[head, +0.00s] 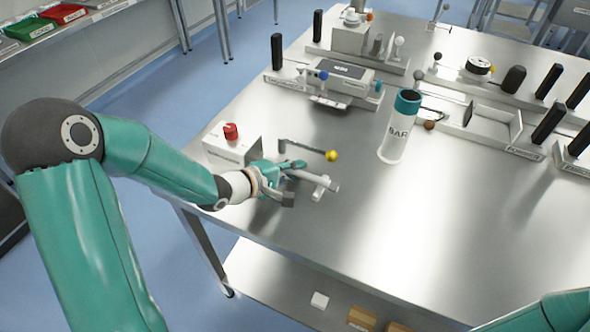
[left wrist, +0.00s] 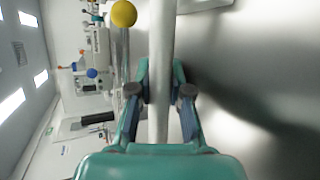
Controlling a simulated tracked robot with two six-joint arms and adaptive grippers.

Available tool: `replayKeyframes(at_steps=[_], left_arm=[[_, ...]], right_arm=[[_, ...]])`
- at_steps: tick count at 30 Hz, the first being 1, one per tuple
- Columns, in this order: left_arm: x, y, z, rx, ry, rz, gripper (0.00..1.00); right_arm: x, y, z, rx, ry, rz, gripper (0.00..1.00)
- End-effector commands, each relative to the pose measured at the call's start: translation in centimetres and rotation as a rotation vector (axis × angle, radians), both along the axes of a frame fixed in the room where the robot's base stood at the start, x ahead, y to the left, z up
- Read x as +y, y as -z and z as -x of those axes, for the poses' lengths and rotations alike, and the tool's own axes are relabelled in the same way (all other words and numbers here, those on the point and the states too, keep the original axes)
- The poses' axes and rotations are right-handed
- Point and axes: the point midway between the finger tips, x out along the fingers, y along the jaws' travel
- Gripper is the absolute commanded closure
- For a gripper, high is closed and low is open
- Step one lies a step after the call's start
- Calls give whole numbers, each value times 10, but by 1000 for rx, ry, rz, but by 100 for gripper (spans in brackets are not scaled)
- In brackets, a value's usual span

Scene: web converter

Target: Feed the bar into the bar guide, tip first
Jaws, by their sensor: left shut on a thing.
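My left gripper (head: 287,181) is shut on a pale grey bar (head: 325,182) above the near-left part of the steel table. In the left wrist view the bar (left wrist: 160,50) runs up between the two fingers (left wrist: 160,97) and leaves the top of the frame, so its far end is hidden there. In the head view the bar points right, near a small white piece (head: 319,194); I cannot tell if they touch. A lever with a yellow ball (head: 331,155) lies just behind the bar. I cannot tell for sure which part is the bar guide. My right gripper is out of view.
A white cylinder marked BAR with a teal rim (head: 408,100) stands right of the gripper. A white box with a red button (head: 231,131) is behind the wrist. Several machine units with black posts line the table's back. The table's front right is clear.

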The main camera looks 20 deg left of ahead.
Motion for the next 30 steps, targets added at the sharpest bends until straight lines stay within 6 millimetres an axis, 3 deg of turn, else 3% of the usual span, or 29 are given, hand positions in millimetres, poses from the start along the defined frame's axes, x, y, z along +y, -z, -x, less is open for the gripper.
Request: replayKeyframes(at_steps=[4, 5, 10, 23, 30], left_arm=[[0, 8, 2, 13, 0, 0, 100], [0, 8, 2, 14, 0, 0, 80], [0, 9, 2, 15, 0, 0, 52], [0, 11, 4, 22, 0, 1, 52], [10, 0, 22, 18, -4, -1, 52]], right_arm=[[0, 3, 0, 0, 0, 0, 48], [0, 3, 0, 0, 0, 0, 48], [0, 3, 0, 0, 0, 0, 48], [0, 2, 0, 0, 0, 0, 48], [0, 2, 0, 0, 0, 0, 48]])
